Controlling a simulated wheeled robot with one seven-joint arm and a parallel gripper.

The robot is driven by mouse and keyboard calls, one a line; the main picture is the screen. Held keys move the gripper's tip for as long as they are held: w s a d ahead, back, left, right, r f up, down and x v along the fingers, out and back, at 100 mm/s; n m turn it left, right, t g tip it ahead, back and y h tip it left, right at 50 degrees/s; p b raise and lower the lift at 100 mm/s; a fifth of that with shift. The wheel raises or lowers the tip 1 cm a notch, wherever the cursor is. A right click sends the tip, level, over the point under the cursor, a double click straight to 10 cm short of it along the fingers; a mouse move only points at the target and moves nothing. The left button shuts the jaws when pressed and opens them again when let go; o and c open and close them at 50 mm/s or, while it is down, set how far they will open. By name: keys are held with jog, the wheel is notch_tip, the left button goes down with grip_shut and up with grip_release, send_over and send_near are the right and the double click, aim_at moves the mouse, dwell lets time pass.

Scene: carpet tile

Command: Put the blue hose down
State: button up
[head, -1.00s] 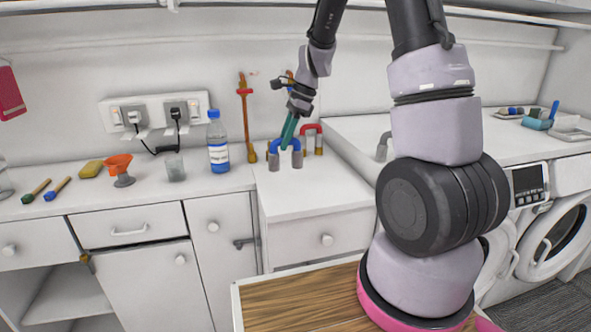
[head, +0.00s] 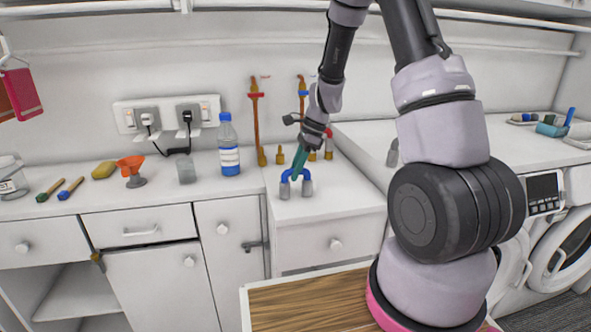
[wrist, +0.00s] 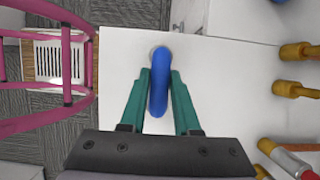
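The blue hose (head: 294,174) is a short bent loop with a grey fitting at each end. It is upright, fittings downward, at the front of the white counter (head: 340,196) above the drawer. I cannot tell whether the fittings touch the counter. My gripper (head: 297,170) comes down from above with teal fingers on the hose's bend. In the wrist view the fingers (wrist: 160,82) lie on both sides of the blue hose (wrist: 158,88), close against it. One end fitting shows faintly beyond the fingertips; the other is hidden.
Brass fittings (head: 280,155) and a red hose (head: 328,133) are behind the blue hose. Copper pipes (head: 257,120) run up the wall. A blue-capped bottle (head: 229,145) stands on the counter to the left. The counter's front right is clear.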

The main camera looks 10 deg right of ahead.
jog(key=shift+o, duration=1.4)
jog(key=shift+r, duration=0.15)
jog(key=v, duration=1.2)
jog(key=s+d+r+n+t+h, duration=0.1)
jog(key=s+r+n+t, duration=0.6)
jog(key=s+r+n, duration=0.7)
jog(key=shift+s+d+r+h, duration=0.3)
jog(key=shift+s+r+h, duration=0.4)
jog(key=shift+s+r, duration=2.5)
jog(key=shift+s+f, duration=0.95)
